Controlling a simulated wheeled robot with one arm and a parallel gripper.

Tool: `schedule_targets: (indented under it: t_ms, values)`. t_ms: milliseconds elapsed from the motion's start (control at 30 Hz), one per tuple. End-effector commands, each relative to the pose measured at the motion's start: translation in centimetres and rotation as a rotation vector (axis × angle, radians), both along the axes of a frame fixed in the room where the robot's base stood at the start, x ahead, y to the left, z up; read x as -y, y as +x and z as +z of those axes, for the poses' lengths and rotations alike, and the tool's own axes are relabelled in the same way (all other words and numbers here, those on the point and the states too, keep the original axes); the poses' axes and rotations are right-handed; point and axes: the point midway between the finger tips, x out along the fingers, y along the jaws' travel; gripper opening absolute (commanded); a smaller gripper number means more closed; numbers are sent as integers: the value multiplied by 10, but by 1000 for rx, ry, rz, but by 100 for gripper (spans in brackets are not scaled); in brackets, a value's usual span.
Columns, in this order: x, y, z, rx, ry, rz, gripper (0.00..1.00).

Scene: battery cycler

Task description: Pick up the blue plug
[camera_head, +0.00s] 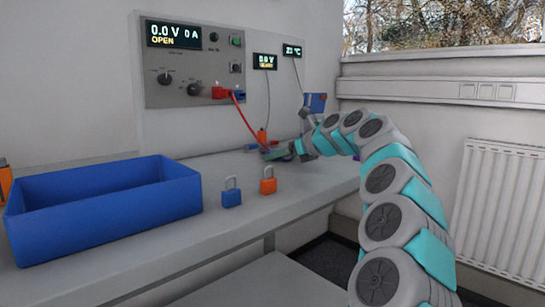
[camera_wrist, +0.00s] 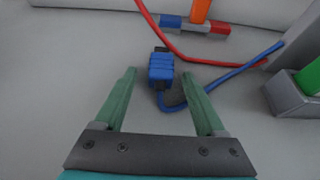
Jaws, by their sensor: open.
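The blue plug (camera_wrist: 161,68) lies on the grey bench top in the wrist view, with a dark tip and a blue cable (camera_wrist: 232,72) looping off to the right. My gripper (camera_wrist: 164,72) is open, its two green fingers spread apart with the plug between and slightly beyond their tips. Nothing is held. In the head view my gripper (camera_head: 272,152) is low over the bench at the back, and the blue plug cannot be made out there.
A red cable (camera_wrist: 185,55) runs just behind the plug. A red and blue block (camera_wrist: 196,25) with an orange part stands farther back. A grey block with a green part (camera_wrist: 298,90) is at right. A blue bin (camera_head: 100,205), a blue padlock (camera_head: 231,195) and an orange padlock (camera_head: 268,183) are on the bench.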

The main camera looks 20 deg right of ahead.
Motion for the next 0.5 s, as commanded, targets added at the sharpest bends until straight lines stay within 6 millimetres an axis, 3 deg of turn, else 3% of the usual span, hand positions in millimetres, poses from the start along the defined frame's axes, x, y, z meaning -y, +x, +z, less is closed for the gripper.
schedule_targets:
  t_ms: [167,500]
  values:
    - [1,0,1,2,0,-1,71]
    - [1,-1,1,2,0,-2,33]
